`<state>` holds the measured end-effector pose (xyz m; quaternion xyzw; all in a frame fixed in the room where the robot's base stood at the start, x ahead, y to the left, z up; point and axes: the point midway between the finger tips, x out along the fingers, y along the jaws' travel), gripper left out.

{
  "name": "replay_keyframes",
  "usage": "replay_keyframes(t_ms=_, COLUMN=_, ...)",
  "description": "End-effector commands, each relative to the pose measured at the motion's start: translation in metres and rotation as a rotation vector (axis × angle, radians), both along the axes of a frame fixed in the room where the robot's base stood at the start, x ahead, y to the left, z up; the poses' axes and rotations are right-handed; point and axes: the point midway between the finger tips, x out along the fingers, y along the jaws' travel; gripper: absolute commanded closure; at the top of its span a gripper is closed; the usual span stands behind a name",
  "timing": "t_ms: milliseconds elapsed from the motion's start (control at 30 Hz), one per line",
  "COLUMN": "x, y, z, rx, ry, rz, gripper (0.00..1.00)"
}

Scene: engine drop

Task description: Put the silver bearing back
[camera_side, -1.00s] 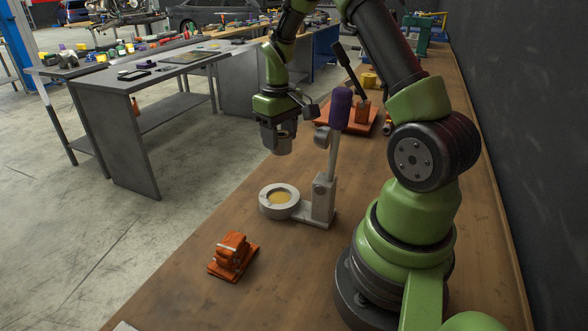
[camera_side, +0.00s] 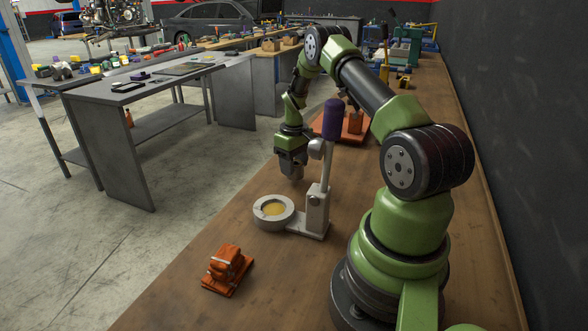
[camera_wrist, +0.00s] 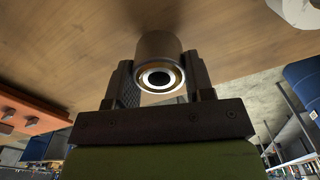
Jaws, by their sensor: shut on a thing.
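The silver bearing (camera_wrist: 158,68) is a short metal cylinder with a brass-coloured ring and a dark centre, seen end-on in the wrist view. My gripper (camera_wrist: 158,80) is shut on it, one finger on each side. In the side view my gripper (camera_side: 292,170) points down over the bench, behind the round pale holder (camera_side: 262,222), and apart from it. The bearing is hard to make out there. The holder is a ring with a yellowish inside. A lever post with a purple handle (camera_side: 333,119) stands on its base, just right of my gripper in the picture.
An orange block fixture (camera_side: 227,268) sits on the wooden bench in front of the holder. A red-orange plate (camera_side: 343,131) with a block and lever lies behind my gripper. Bare bench lies left of the holder. A dark wall runs along the right.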

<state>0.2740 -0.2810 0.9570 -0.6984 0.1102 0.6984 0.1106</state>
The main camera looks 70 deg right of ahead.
Motion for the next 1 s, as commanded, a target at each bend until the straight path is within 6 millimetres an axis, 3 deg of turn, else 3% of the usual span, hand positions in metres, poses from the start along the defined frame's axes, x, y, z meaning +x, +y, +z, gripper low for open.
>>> replay_keyframes(t_ms=133, x=0.0, y=0.0, z=-0.015, rx=0.0, ry=-0.001, rz=-0.001, gripper=0.86)
replay_keyframes(t_ms=500, x=0.0, y=0.0, z=-0.019, rx=0.0, ry=-0.001, rz=-0.001, gripper=0.86)
replay_keyframes(t_ms=533, x=0.0, y=0.0, z=-0.019, rx=0.0, ry=0.0, rz=-0.001, gripper=0.45)
replay_keyframes(t_ms=600, x=0.0, y=0.0, z=-0.018, rx=0.0, ry=-0.001, rz=-0.001, gripper=0.29)
replay_keyframes(t_ms=1000, x=0.001, y=-0.001, z=-0.009, rx=-0.003, ry=-0.003, rz=-0.001, gripper=0.26)
